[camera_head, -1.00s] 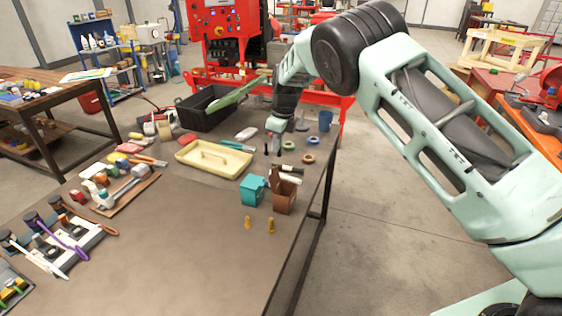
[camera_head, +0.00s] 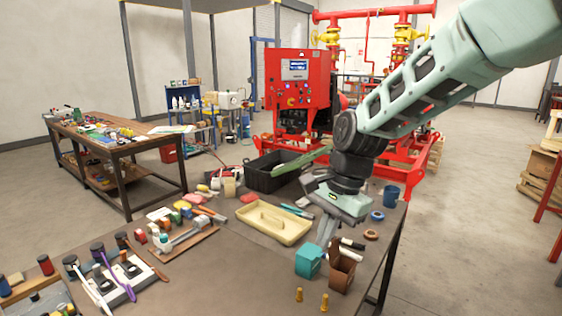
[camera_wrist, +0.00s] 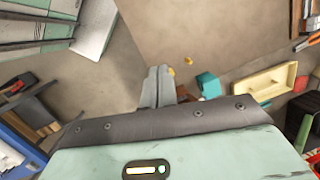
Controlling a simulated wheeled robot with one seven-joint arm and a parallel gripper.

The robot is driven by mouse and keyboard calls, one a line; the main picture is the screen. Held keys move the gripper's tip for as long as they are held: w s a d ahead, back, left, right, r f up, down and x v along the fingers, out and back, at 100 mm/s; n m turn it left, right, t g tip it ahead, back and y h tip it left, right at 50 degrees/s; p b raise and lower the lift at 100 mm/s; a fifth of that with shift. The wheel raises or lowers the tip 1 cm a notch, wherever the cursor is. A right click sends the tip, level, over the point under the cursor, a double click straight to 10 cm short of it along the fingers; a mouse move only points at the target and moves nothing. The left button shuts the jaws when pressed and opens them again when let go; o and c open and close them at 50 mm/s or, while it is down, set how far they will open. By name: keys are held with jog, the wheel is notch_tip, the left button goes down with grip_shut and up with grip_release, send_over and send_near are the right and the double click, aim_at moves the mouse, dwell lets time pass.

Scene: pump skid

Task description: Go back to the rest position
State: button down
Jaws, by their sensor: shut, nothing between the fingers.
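My gripper (camera_head: 327,229) is above the right part of the workbench (camera_head: 235,275), near the tray and the brown holder. In the wrist view my gripper (camera_wrist: 157,85) shows its two fingers together with nothing between them. My pale green arm (camera_head: 425,85) reaches in from the upper right and bends down at a dark joint above the bench. The bench surface right under the gripper is partly hidden by it.
A cream tray (camera_head: 262,236), a teal box (camera_head: 308,260), a brown holder (camera_head: 341,268) and two small yellow pieces (camera_head: 324,301) stand near the gripper. A black crate (camera_head: 265,180) and blue cup (camera_head: 390,195) stand farther back. A red pump skid (camera_head: 300,85) is behind.

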jog(key=s+d+f+n+h, duration=0.1)
jog(key=s+d+n, duration=0.1)
jog(key=s+n, duration=0.6)
jog(key=s+d+f+n+h+b, duration=0.1)
jog(key=s+d+n, duration=0.2)
jog(key=s+n, duration=0.6)
jog(key=s, duration=0.9)
jog(key=shift+d+f, duration=0.15)
jog(key=shift+f, duration=0.15)
